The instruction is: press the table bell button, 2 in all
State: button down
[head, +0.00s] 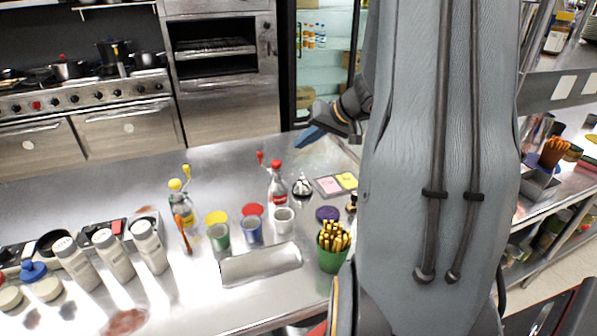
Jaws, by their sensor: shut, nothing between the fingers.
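My grey arm fills the right middle of the view and hides part of the counter.
A red-capped bottle (277,185) stands close left of the bell. Pink and yellow notes (336,184) lie right of it. Several cups, a metal tray (261,264) and a green pot (332,252) of yellow sticks are in front.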

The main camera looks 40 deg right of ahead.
jog(key=shift+w+d+r, duration=0.1)
jog(key=shift+d, duration=0.35)
jog(key=b, duration=0.2)
send_over(302, 177)
jog(key=f, duration=0.4)
jog(key=s+f, duration=0.1)
jog(key=f, duration=0.1)
jog(key=shift+d+f, duration=0.3)
jog(key=shift+d, duration=0.1)
notch_tip(302, 177, down, 2)
jog(key=b, duration=0.3)
jog(key=shift+f, duration=0.15)
jog(key=shift+f+b, duration=0.9)
jog(key=shift+b, duration=0.8)
dwell(1.8)
jog(key=shift+r, duration=0.95)
jog(key=shift+r+p, duration=0.1)
jog(key=shift+p, duration=0.2)
